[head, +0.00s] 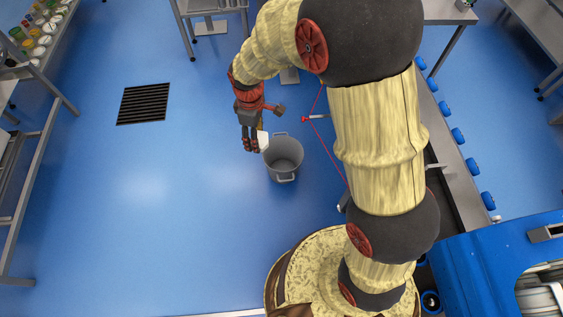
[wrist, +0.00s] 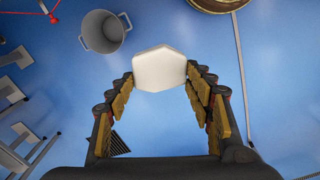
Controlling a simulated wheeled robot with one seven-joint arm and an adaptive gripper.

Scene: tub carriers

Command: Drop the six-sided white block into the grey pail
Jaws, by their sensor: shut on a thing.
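The six-sided white block (wrist: 160,69) is held between the fingertips of my gripper (wrist: 160,75) in the wrist view. In the head view the block (head: 262,140) shows as a small white shape at the end of my gripper (head: 253,146), partly covered by the fingers. The grey pail (head: 284,158) stands upright on the blue floor, just right of and below the block in the head view. In the wrist view the pail (wrist: 103,32) is at the upper left, apart from the block. Its visible inside looks empty. The block's height above the floor is hard to tell.
A black floor grate (head: 143,104) lies to the left. A shelf with jars (head: 38,40) stands at the upper left. The floor left of the pail is clear.

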